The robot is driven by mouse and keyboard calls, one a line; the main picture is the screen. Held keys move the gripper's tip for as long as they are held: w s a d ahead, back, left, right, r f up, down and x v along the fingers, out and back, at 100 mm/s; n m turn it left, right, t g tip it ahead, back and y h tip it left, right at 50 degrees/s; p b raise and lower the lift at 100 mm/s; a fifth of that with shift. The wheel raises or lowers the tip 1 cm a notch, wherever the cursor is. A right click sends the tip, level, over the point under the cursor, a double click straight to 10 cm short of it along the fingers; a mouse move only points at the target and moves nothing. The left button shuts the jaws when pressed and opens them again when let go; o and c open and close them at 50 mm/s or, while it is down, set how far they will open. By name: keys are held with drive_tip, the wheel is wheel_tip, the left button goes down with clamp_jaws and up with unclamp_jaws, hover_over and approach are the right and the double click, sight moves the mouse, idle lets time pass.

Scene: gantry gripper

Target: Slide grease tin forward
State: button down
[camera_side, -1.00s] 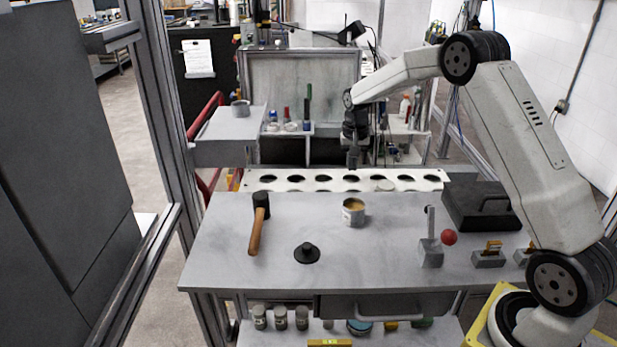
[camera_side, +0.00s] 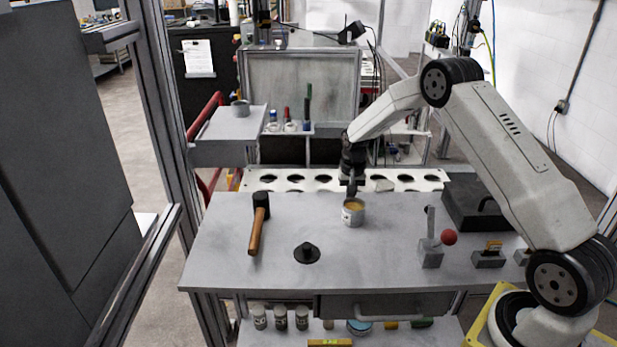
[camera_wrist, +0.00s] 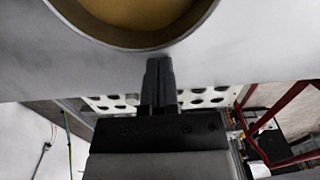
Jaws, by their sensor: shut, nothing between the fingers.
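The grease tin (camera_side: 353,215) is a small open pale tin with yellow-brown grease inside. My gripper (camera_side: 351,193) points down at the tin's far side. Its fingers are shut and empty. In the wrist view the closed fingertips (camera_wrist: 159,62) lie close to the tin's rim. I cannot tell whether they touch it.
A hammer (camera_side: 257,230) lies to the left on the bench (camera_side: 370,270). A black knob-like piece (camera_side: 306,252) sits front left of the tin. A lever with a red ball (camera_side: 449,237) stands to the right, by a black case (camera_side: 481,206). The bench directly in front of the tin is clear.

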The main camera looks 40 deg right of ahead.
sight(355, 232)
drive_tip(key=shift+s+a+r, duration=0.1)
drive_tip(key=shift+s+a, duration=1.15)
drive_tip(key=shift+a, duration=0.05)
drive_tip(key=shift+s, duration=0.1)
drive_tip(key=s+a, duration=0.8)
drive_tip(key=shift+s+a, duration=0.35)
drive_tip(key=shift+w, duration=0.1)
drive_tip(key=shift+w+d, duration=1.25)
drive_tip(key=shift+d, duration=0.05)
drive_tip(key=shift+w+d+r, duration=0.15)
drive_tip(key=shift+r, duration=0.15)
wheel_tip(355, 232, up, 9)
drive_tip(key=shift+r, duration=0.2)
